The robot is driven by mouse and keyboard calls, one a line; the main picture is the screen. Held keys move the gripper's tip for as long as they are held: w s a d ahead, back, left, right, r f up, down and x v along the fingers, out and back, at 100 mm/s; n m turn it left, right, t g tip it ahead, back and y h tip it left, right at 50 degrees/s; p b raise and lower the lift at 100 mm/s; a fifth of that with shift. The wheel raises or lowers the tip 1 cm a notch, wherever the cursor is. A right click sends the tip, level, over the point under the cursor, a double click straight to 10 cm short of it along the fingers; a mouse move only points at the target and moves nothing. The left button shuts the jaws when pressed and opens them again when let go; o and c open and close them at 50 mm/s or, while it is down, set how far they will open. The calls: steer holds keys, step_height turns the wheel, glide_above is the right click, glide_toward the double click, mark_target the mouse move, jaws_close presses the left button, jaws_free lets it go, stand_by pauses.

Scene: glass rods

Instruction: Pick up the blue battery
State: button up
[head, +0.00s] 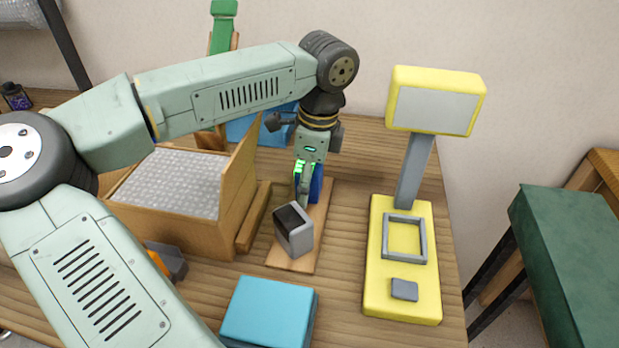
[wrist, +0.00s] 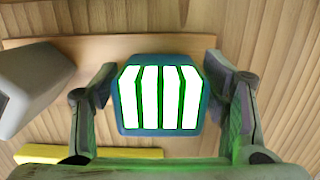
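The blue battery (head: 316,184) stands on the small wooden board behind a grey box with a dark face, partly hidden by my gripper (head: 308,178). In the wrist view the battery (wrist: 161,126) is centred, blue with several glowing white bars edged in green. My gripper (wrist: 160,88) has one finger on each side of it, pointing down around it. The fingers are apart, with narrow gaps to the battery's sides; firm contact does not show.
The grey box (head: 294,236) sits close in front on the board (head: 283,262). A yellow scale-like stand (head: 372,278) is to the right, a wooden case with a grey textured panel (head: 172,182) to the left, and a light blue block (head: 268,312) in front.

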steer(key=c, duration=1.3)
steer(key=shift+r, duration=0.1)
